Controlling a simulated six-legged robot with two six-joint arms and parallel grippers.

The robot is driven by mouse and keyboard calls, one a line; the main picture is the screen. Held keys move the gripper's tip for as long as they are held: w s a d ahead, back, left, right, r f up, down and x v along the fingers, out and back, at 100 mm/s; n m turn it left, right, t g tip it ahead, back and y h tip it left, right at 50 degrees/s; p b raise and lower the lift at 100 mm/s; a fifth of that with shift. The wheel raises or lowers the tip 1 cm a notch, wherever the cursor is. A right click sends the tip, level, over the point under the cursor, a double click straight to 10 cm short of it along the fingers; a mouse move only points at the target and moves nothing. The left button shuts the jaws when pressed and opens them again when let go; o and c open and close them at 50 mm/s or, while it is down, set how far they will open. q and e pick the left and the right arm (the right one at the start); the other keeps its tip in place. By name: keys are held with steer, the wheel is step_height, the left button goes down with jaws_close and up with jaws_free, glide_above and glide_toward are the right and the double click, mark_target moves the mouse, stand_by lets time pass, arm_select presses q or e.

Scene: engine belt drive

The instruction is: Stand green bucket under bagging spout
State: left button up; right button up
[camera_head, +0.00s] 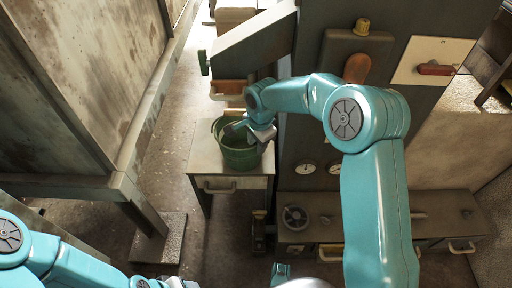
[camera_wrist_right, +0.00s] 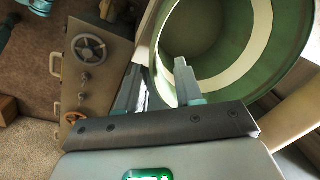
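The green bucket (camera_head: 238,157) stands upright on a small pale-topped cabinet (camera_head: 203,160), its mouth facing up. A slanted grey chute (camera_head: 250,45) with a green handle is above and behind it; I cannot tell for sure that it is the bagging spout. My right gripper (camera_head: 262,135) is at the bucket's right rim. In the right wrist view, its two fingers (camera_wrist_right: 160,85) are apart, one inside the bucket (camera_wrist_right: 208,62) and one outside, with the wall between them. Whether they touch the wall is unclear. My left gripper (camera_head: 178,284) is mostly cut off at the bottom edge.
A large rusty panelled hopper or bin (camera_head: 85,85) stands at the left. A dark machine front (camera_head: 310,140) with gauges rises right of the bucket. A low bench with a handwheel (camera_head: 295,217) is at lower right. Concrete floor is clear between bin and cabinet.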

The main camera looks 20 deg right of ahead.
step_height(320, 180, up, 7)
steer(key=p, duration=0.1)
steer(key=shift+s, duration=0.45)
steer(key=shift+f, duration=0.15)
